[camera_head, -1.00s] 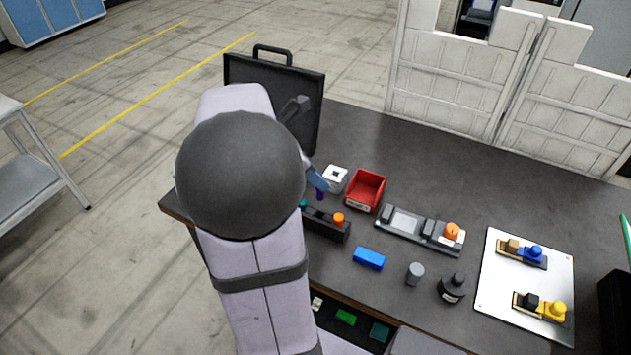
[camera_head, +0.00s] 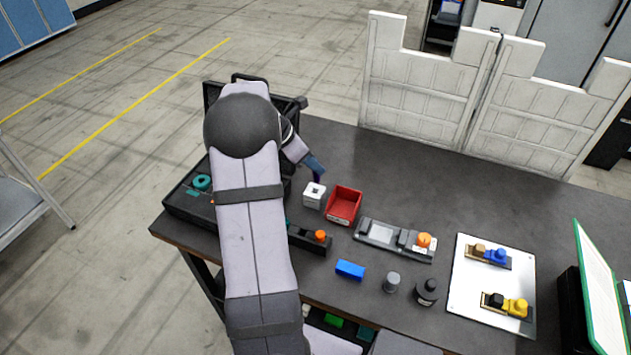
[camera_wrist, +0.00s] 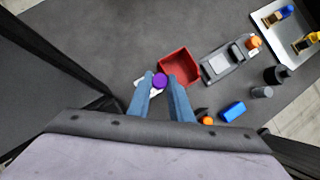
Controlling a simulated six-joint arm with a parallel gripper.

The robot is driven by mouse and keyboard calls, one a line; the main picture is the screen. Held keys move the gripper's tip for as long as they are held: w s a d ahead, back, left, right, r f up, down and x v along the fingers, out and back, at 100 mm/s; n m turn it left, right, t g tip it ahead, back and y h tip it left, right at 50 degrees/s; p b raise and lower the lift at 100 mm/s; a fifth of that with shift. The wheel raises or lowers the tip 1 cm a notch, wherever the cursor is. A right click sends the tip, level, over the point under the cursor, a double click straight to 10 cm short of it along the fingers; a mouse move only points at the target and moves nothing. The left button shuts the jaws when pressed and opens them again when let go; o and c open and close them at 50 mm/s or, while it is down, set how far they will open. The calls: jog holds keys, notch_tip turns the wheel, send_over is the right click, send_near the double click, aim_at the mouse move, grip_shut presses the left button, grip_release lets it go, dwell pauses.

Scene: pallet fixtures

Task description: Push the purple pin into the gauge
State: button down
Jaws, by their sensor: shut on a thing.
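The purple pin (camera_wrist: 159,81) is between the blue fingers of my gripper (camera_wrist: 161,77) in the wrist view. My gripper is shut on it. In the head view the pin (camera_head: 317,179) hangs below the fingertips (camera_head: 316,172), just above the white block with a dark hole (camera_head: 314,196), which looks like the gauge. In the wrist view the pin and fingers cover most of this block (camera_wrist: 140,83). The pin looks apart from the block. Whether it lines up with the hole I cannot tell.
A red bin (camera_head: 344,206) stands close right of the white block. A grey fixture (camera_head: 381,234) with an orange knob and a blue block (camera_head: 350,270) lie farther right and nearer. An open black case (camera_head: 182,206) is at left. The table behind the bin is clear.

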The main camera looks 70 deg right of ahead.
jog(key=shift+w+d+r+n, duration=0.4)
jog(key=shift+w+d+r, duration=0.2)
jog(key=shift+w+d, duration=0.15)
jog(key=shift+s+f, duration=0.1)
jog(key=shift+f, duration=0.05)
jog(key=shift+f+b, duration=2.65)
jog(key=shift+f, duration=0.2)
jog(key=shift+p, duration=0.65)
jog(key=shift+f+b, duration=0.65)
jog(key=shift+f, duration=0.55)
